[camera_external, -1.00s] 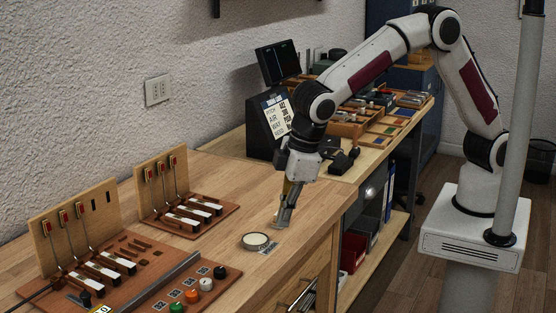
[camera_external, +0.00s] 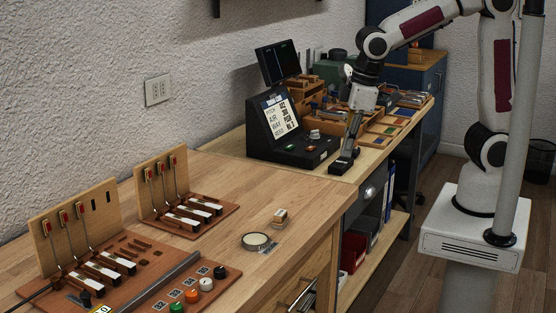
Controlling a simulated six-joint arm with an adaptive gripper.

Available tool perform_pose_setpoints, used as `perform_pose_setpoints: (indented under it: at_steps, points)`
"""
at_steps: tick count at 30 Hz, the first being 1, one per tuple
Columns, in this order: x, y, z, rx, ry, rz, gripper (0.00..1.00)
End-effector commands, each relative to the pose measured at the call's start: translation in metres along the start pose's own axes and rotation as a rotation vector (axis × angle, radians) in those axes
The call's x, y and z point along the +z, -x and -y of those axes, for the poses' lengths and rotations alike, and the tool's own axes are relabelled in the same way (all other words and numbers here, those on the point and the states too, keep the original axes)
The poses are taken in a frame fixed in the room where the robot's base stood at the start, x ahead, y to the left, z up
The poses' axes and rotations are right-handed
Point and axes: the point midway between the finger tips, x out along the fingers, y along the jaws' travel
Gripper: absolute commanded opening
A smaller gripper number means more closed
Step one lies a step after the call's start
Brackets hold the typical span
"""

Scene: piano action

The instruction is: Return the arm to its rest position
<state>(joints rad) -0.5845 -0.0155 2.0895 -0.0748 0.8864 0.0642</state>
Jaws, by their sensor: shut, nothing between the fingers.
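My gripper (camera_external: 342,167) points down over the right edge of the far bench, beside the dark console. Its fingers are shut with nothing between them. A small pale block (camera_external: 280,216) sits on the near bench, apart from my gripper. A round pale-topped disc (camera_external: 256,241) lies just in front of it. The smaller piano action model (camera_external: 185,212) and the larger one (camera_external: 95,262) stand to the left on brown bases with upright wooden backs.
The console (camera_external: 290,140) with a screen stands on the far bench. Wooden trays of small parts (camera_external: 385,128) lie behind my gripper. A grey vertical pole (camera_external: 524,120) stands at the right. The near bench (camera_external: 250,190) has clear wood in its middle.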

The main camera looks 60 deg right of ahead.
Motion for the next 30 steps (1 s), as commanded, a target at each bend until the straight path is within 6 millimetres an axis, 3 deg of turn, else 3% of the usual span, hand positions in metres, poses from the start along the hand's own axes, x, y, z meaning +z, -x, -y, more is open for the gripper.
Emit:
perform_pose_setpoints:
  at_steps: [12,30]
  points:
    - [0.075,0.028,-0.047,0.004,-0.135,-0.04,0.0]
    - [0.166,0.053,-0.086,0.051,-0.382,-0.157,0.0]
